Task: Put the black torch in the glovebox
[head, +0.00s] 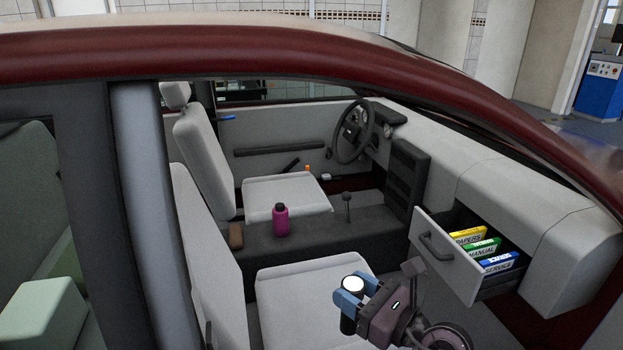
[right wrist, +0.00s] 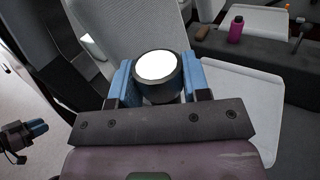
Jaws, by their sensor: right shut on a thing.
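The black torch (head: 349,318) is held upright in my right gripper (head: 356,291), its round white lens facing up, above the front part of the near seat. In the right wrist view the torch (right wrist: 157,76) sits between the two blue fingers of my right gripper (right wrist: 158,85), which are shut on it. The glovebox (head: 448,262) is a pulled-out drawer under the dashboard, to the right of the gripper and apart from it. My left gripper is not seen in the head view.
The near seat (head: 290,285) is below the gripper. A magenta bottle (head: 280,219) and a brown item (head: 236,236) stand on the centre console (head: 330,238). The dark red roof frame (head: 300,52) arches over the opening, and a thick pillar (head: 150,200) stands at left.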

